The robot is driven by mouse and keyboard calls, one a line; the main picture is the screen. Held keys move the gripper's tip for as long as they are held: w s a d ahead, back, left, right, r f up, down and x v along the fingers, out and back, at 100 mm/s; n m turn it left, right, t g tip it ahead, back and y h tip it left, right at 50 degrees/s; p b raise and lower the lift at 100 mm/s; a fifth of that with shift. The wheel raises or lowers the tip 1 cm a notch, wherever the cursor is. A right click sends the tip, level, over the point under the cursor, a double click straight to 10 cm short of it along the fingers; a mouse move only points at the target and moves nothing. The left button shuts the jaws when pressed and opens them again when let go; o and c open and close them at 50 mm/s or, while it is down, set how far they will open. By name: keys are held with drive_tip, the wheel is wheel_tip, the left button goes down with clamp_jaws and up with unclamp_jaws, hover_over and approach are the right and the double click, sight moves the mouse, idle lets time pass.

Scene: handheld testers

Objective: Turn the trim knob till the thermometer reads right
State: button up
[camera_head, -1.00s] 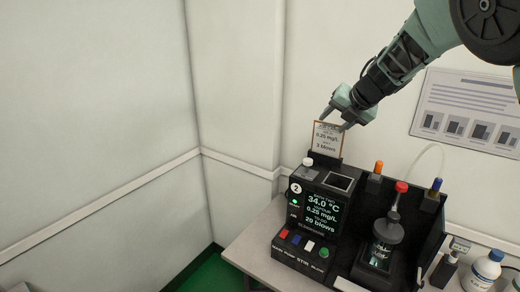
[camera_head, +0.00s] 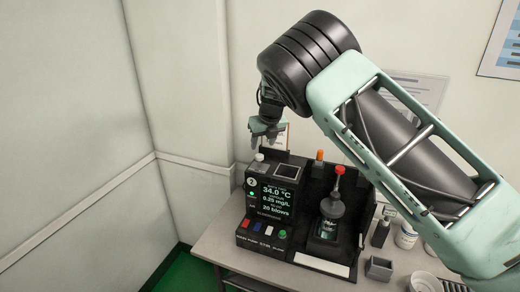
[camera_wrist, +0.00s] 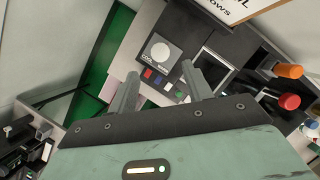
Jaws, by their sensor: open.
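The trim knob (camera_head: 259,157) is a small white round cap on the top left of the black tester (camera_head: 262,222). In the wrist view the knob (camera_wrist: 161,51) sits on a dark plate with lettering that begins "COOL". The tester's screen (camera_head: 275,197) reads 34.0 °C, 0.25 mg/L and 20 blows. My gripper (camera_head: 264,139) is open and empty above the knob, pointing down. In the wrist view the gripper's fingertips (camera_wrist: 160,72) appear on either side of a line just below the knob, apart from it. I cannot make out a separate thermometer.
Colored buttons (camera_head: 257,227) line the tester's front. A card (camera_head: 282,134) stands behind, partly hidden by my gripper. A grey box (camera_head: 379,268) and bottles sit at right on the table.

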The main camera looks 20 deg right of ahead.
sight(260, 155)
drive_tip(key=p+x, duration=0.1)
drive_tip(key=x, duration=0.5)
drive_tip(key=shift+w+f+p, duration=0.15)
drive_tip(key=shift+f+p, duration=0.1)
drive_tip(key=shift+p, duration=0.15)
drive_tip(key=c, duration=1)
drive_tip(key=shift+o, duration=0.2)
drive_tip(key=shift+n+b, duration=0.3)
drive_tip(key=n+b, duration=0.1)
drive_tip(key=n+y+b, duration=0.1)
drive_tip(key=n, duration=0.1)
drive_tip(key=shift+w+d+f+n+y+b, duration=0.1)
drive_tip(key=shift+d+n+y+b, duration=0.1)
drive_tip(key=shift+n+y+b, duration=0.1)
drive_tip(key=n+g+y+b, duration=0.1)
drive_tip(key=n, duration=0.2)
drive_tip(key=n+g+b, duration=0.1)
drive_tip(key=n, duration=0.2)
drive_tip(key=shift+w+d+y+b, duration=0.15)
drive_tip(key=shift+w+y+b, duration=0.05)
drive_tip(key=shift+y+b, duration=0.2)
drive_tip(key=shift+n, duration=0.3)
